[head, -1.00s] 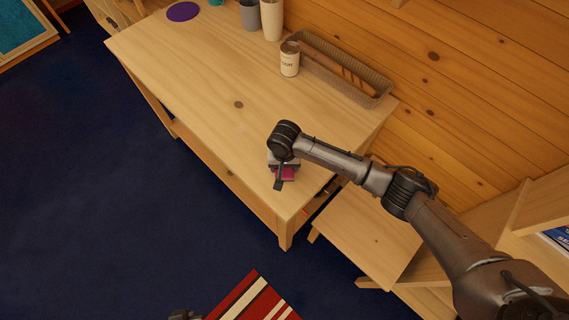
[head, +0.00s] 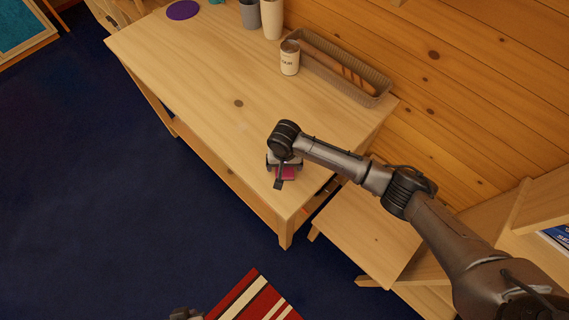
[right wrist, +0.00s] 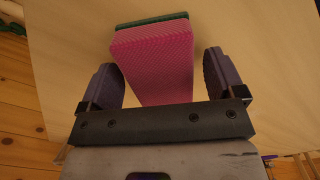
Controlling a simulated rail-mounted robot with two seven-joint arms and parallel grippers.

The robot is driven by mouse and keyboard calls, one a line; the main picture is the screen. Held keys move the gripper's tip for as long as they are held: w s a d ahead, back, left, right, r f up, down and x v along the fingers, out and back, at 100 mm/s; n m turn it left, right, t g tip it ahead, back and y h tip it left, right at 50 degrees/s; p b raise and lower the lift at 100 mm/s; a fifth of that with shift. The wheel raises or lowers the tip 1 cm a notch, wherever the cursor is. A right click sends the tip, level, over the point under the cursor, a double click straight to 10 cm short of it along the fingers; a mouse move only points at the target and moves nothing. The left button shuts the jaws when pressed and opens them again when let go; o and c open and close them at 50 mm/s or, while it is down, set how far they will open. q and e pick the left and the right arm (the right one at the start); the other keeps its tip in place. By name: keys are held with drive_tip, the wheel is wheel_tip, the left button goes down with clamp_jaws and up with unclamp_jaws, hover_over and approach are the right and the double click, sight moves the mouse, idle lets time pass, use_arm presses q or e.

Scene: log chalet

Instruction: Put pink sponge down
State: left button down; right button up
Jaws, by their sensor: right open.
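The pink sponge (head: 286,173) is at the right front part of the wooden table (head: 190,85), mostly hidden under my right arm in the head view. In the right wrist view the sponge (right wrist: 155,62) is a pink block with a dark green layer along its far edge. My right gripper (right wrist: 163,75) is open, with one finger on each side of the sponge and a gap showing on both sides. It points down at the table in the head view (head: 284,170). My left gripper (head: 186,314) barely shows at the bottom edge; its jaws cannot be made out.
A flour canister (head: 289,58) and a wicker basket (head: 350,75) holding a long loaf stand at the back of the table. Two cups and a purple disc (head: 183,10) are farther left. The table's middle is clear.

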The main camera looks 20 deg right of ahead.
wheel_tip(320, 180, up, 12)
drive_tip(key=b, duration=0.1)
idle(0.5)
drive_tip(key=shift+r, duration=0.1)
drive_tip(key=s+a+f+n+y, duration=0.1)
drive_tip(key=s+f, duration=0.2)
drive_tip(key=s, duration=0.1)
drive_tip(key=s+a+f+n+t+y, duration=0.1)
drive_tip(key=s+f+n, duration=0.1)
drive_tip(key=s, duration=0.3)
drive_tip(key=s+a+f+n, duration=0.1)
drive_tip(key=s+f, duration=0.3)
drive_tip(key=s, duration=0.1)
drive_tip(key=shift+s+a+f+t+y, duration=0.15)
drive_tip(key=shift+a+t+y, duration=0.15)
drive_tip(key=shift+a+y, duration=0.1)
drive_tip(key=s+d+n+t+h, duration=0.1)
drive_tip(key=s+d, duration=0.4)
drive_tip(key=s, duration=0.3)
drive_tip(key=s+d+n+t+h, duration=0.1)
drive_tip(key=s+d, duration=0.4)
drive_tip(key=s, duration=0.4)
drive_tip(key=shift+f+h, duration=0.25)
drive_tip(key=shift+h, duration=0.05)
